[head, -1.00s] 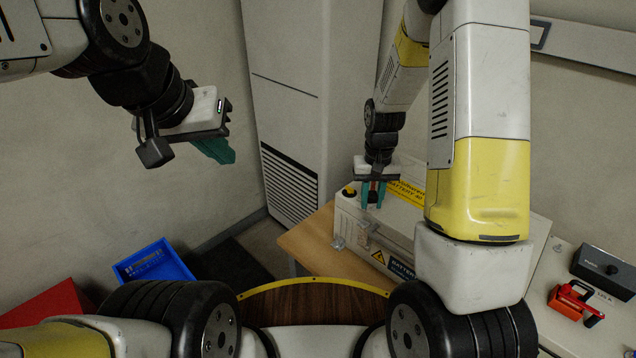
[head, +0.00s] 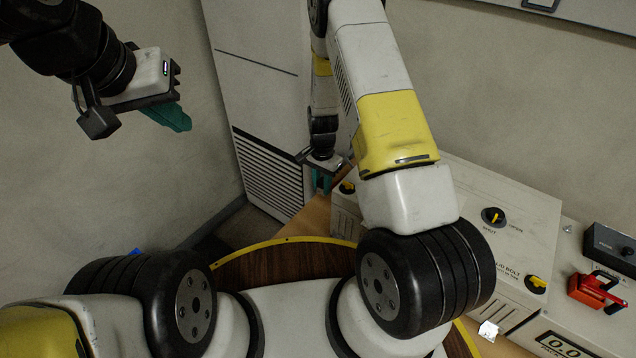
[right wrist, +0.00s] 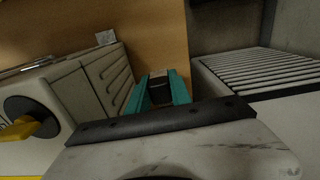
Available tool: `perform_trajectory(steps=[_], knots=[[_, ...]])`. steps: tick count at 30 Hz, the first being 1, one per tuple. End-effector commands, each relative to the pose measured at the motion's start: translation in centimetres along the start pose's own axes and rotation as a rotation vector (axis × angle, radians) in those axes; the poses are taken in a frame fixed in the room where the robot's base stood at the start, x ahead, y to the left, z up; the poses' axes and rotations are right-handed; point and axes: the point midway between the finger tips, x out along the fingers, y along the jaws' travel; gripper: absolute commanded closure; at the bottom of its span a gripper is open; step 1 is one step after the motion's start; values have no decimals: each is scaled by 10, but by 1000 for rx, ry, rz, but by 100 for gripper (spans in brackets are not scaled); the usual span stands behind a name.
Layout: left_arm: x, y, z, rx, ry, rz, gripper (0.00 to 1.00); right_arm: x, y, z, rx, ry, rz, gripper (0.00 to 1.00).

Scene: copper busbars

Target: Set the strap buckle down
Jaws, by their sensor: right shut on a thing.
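My right gripper (head: 321,182) hangs with its teal fingers pointing down, between the left end of the beige battery box (head: 345,212) and the louvred cabinet. In the right wrist view its fingers (right wrist: 157,92) are shut on a small dark piece with a pale end, which I take to be the strap buckle (right wrist: 159,90). Tan wood shows beyond it; I cannot tell how high it is held. In the head view the buckle is not distinguishable. My left gripper (head: 168,117) is raised at the upper left, well away; its fingers overlap, so their gap is unclear.
The louvred cabinet (head: 262,95) stands behind the right gripper. The wooden table (head: 308,219) shows a narrow clear strip left of the box. A yellow-and-black knob (head: 347,187) sits on the box. Further right are a black-and-yellow dial (head: 493,216) and a red switch (head: 598,290).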

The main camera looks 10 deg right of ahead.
Motion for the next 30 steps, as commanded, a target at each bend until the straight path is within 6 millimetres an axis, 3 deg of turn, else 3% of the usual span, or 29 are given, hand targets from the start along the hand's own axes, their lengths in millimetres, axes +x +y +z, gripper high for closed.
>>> perform_trajectory(steps=[9,16,22,30], knots=[[0,0,0,0,0,0,100,59,-1,0,39,1,2,100],[0,0,0,0,0,0,100,77,-2,0,36,1,1,100],[0,0,0,0,0,0,100,105,-2,0,35,1,1,100],[0,0,0,0,0,0,100,107,-2,0,35,2,0,100]])
